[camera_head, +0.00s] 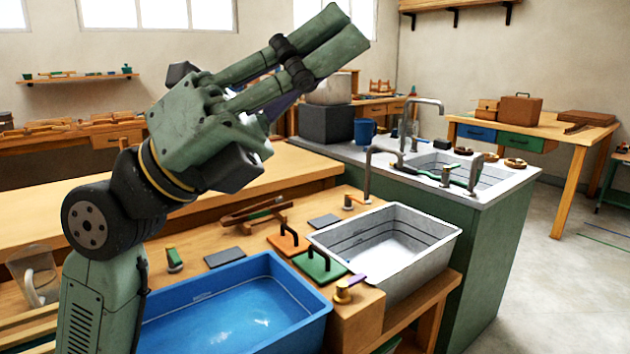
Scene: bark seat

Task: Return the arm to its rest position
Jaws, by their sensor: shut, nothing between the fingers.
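My arm rises from the lower left of the head view and bends at a dark joint. My gripper (345,30) is held high, above the workbench, and points up and to the right. Its two long green fingers lie close side by side, shut, with nothing held between them. The gripper touches nothing that I can see. Its body hides part of the back wall and the bench behind it.
Below stand a blue basin (318,312) with water and a metal sink (447,236). Orange (290,243) and green (320,268) handled boards lie between them. A glass jug (38,278) stands left of my arm. A green counter (500,240) is right; open floor lies beyond.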

